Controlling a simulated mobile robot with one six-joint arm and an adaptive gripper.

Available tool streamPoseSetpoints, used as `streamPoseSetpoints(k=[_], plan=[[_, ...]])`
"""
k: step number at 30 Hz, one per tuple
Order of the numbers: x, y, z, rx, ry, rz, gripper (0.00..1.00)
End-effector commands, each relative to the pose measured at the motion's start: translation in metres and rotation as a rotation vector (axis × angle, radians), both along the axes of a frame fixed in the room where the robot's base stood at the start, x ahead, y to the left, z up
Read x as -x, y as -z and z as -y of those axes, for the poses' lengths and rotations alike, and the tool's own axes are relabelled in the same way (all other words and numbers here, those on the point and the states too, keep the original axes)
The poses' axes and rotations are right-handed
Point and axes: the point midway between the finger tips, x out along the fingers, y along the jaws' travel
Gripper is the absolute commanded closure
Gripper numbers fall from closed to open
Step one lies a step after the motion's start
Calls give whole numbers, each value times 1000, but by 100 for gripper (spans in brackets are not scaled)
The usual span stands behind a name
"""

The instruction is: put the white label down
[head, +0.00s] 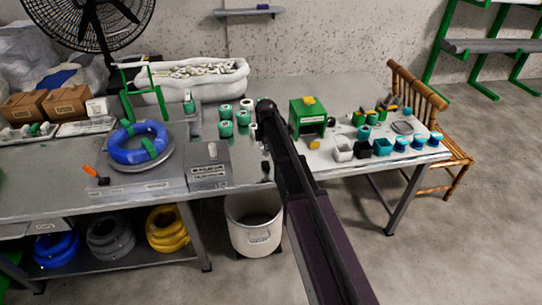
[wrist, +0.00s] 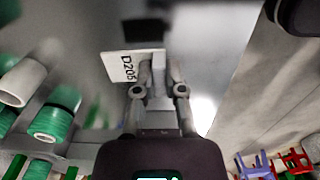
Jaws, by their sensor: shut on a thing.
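The white label (wrist: 124,67) shows in the wrist view, printed "D205" in black. My gripper (wrist: 158,72) is shut on its right part, and the label sticks out to the left of the fingers. Behind it is a blurred grey surface, and I cannot tell how far below the label that is. In the head view my dark arm reaches over the gap at the middle of the workbench (head: 60,207). I cannot make out the gripper or label there.
Green tape rolls (wrist: 57,112) stand left of my gripper. A coil of blue cable (head: 138,143) lies on a round stand beside a grey box (head: 208,168). A green stand (head: 308,117) and several small pots are on the right table. A white bin (head: 255,222) stands below.

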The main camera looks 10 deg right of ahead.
Motion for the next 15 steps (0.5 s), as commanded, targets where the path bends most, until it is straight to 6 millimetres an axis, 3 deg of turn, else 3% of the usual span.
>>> streamPoseSetpoints(k=[6,15], plan=[[-14,4,6,0,0,0,100],[-11,31,5,0,-1,0,100]])
